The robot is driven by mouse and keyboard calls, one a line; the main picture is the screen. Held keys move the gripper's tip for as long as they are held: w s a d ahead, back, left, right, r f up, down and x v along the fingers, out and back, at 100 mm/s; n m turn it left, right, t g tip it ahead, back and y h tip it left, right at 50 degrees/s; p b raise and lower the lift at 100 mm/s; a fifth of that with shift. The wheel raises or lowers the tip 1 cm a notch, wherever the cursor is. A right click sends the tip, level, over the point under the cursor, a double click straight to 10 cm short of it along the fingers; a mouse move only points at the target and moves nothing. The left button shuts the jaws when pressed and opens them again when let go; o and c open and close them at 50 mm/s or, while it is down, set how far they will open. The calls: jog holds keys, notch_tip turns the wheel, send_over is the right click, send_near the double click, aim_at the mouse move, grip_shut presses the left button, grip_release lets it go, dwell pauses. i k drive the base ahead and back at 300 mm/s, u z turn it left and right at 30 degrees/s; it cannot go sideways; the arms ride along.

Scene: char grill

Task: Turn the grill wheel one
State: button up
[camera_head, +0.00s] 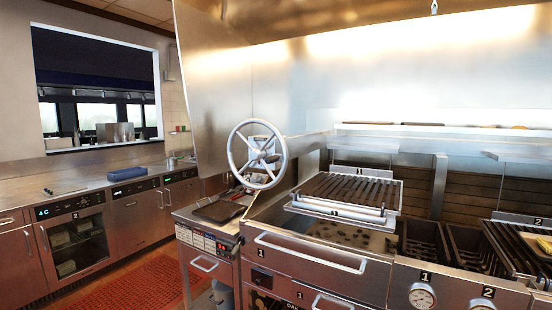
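The grill wheel (233,135) is a large silver ring with spokes and a dark hub, upright at the left end of the grill, in the middle of the head view. To its right is the grill grate (350,188) with dark bars in a metal frame, labelled 1. It sits raised above a metal basin with dark pieces in it. My gripper is not in view.
A metal drawer front (310,252) with a handle, labelled 1, lies below the grate. A red floor mat (150,285) lies at lower left.

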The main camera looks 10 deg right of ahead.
aim_at(256, 154)
jog(key=u, duration=0.2)
jog(key=i, duration=0.85)
jog(key=u, duration=0.6)
